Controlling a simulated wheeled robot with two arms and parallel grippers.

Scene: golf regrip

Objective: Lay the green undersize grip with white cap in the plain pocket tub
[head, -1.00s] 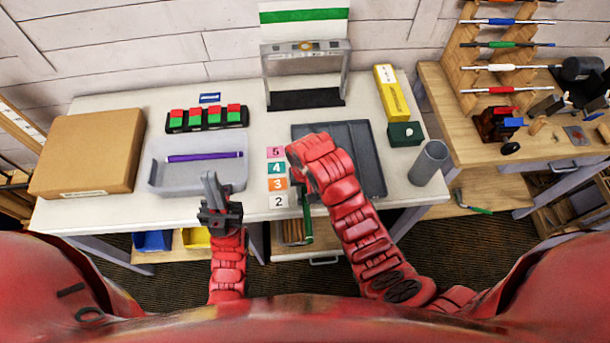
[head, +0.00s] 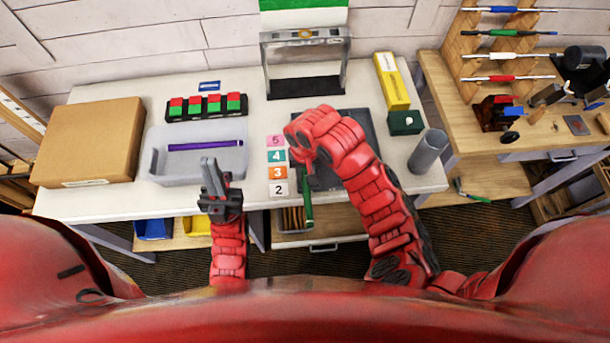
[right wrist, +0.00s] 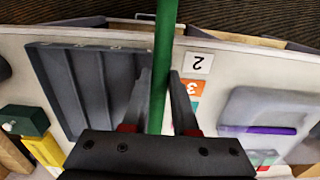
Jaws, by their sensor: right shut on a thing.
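The green grip (head: 308,207) is held in my right gripper over the table's front edge, by the number cards. In the right wrist view the green grip (right wrist: 164,60) runs between the two fingers of my right gripper (right wrist: 158,92), which is shut on it. No white cap can be made out; the hand hides part of the grip. A plain grey tub (head: 160,171) stands left of centre with a purple grip (head: 205,146) lying in it. My left gripper (head: 212,178) is at this tub's front right; its finger gap is unclear.
A dark ribbed tray (head: 367,130) lies partly behind my right arm; it also shows in the right wrist view (right wrist: 75,85). Number cards (head: 278,172) lie between tub and tray. A grey cylinder (head: 429,151), green box (head: 404,123) and cardboard box (head: 88,140) stand around.

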